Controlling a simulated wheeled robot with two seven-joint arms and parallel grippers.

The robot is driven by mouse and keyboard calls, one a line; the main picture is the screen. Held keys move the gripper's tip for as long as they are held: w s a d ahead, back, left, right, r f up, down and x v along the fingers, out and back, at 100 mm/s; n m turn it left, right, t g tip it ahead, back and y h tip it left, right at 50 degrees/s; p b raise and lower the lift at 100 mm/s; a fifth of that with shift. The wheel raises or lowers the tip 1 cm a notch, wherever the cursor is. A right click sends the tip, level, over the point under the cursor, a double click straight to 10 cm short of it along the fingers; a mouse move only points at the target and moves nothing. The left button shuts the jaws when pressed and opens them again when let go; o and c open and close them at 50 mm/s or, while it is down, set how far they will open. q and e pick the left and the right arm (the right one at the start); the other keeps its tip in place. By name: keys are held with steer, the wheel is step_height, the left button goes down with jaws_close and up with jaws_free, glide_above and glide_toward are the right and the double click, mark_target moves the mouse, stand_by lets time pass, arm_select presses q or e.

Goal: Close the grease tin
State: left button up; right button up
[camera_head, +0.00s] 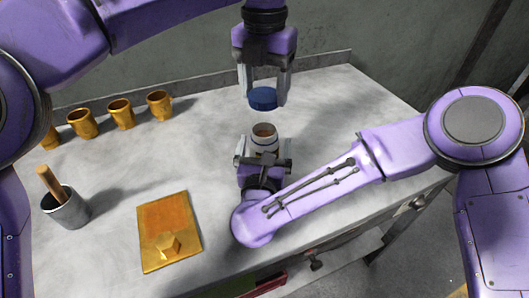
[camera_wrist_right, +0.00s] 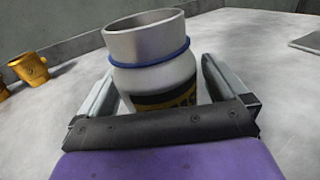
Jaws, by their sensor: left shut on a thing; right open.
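The grease tin (camera_head: 264,134) is a pale, open-topped tin standing on the bench. In the right wrist view the tin (camera_wrist_right: 148,62) shows a blue ring around its neck and a dark label with yellow. The blue lid (camera_head: 263,98) is held above the tin and apart from it. My left gripper (camera_head: 265,97) is shut on the lid and points down. My right gripper (camera_head: 263,157) is open, low at the bench, with its fingers on either side of the tin. In the right wrist view a gap shows between the tin and the fingers.
Several brass mugs (camera_head: 120,113) stand in a row at the back left. A grey cup (camera_head: 68,209) with a wooden handle stands at the left. A brass plate (camera_head: 185,208) with an orange surface and a knob lies at the front. The bench (camera_head: 340,115) is clear right of the tin.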

mark_target(264, 110)
steer(key=shift+w, duration=0.3)
steer(key=c, duration=1.5)
arm_select(q)
steer(key=shift+f, duration=2.5)
arm_select(e)
steer(key=shift+o, duration=0.2)
arm_select(q)
steer(key=shift+f, duration=0.85)
steer(key=shift+f, duration=0.55)
